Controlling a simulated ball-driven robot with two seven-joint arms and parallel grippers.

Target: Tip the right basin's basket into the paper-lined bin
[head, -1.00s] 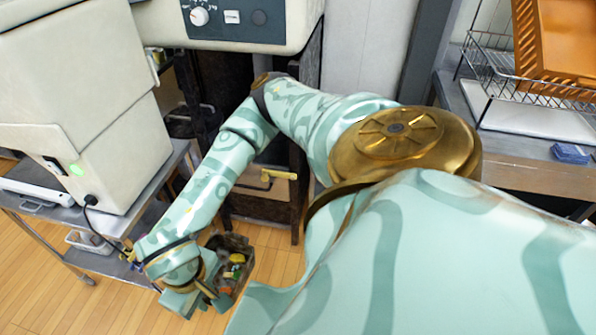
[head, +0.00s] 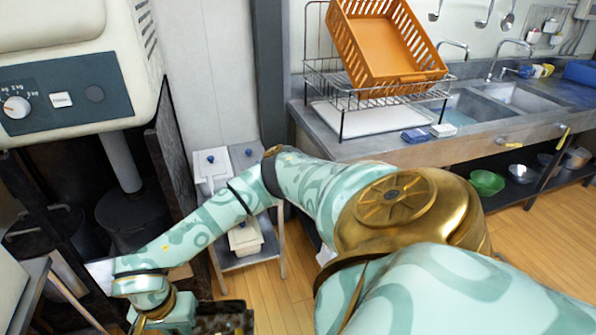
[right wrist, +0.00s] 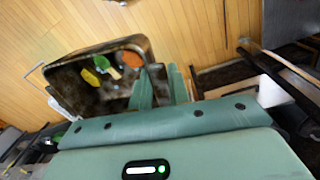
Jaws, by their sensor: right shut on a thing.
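My right gripper (head: 178,314) is low at the left in the head view, shut on a dark, grimy basket (head: 236,328) that the bottom edge cuts off. In the right wrist view the fingers (right wrist: 160,86) grip the near right side of this basket (right wrist: 64,80). It holds green, yellow and orange scraps (right wrist: 103,62) and hangs above the wooden floor. The right basin (head: 518,97) and the left basin (head: 470,108) are set in the steel counter at the back right. I cannot make out a paper-lined bin. My left gripper is in neither view.
An orange crate (head: 385,50) leans in a wire dish rack (head: 340,102) on the counter. A small steel cart (head: 245,257) stands beyond my forearm. A dark round vessel (head: 135,222) stands under the machine at left. The floor (head: 540,235) at right is clear.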

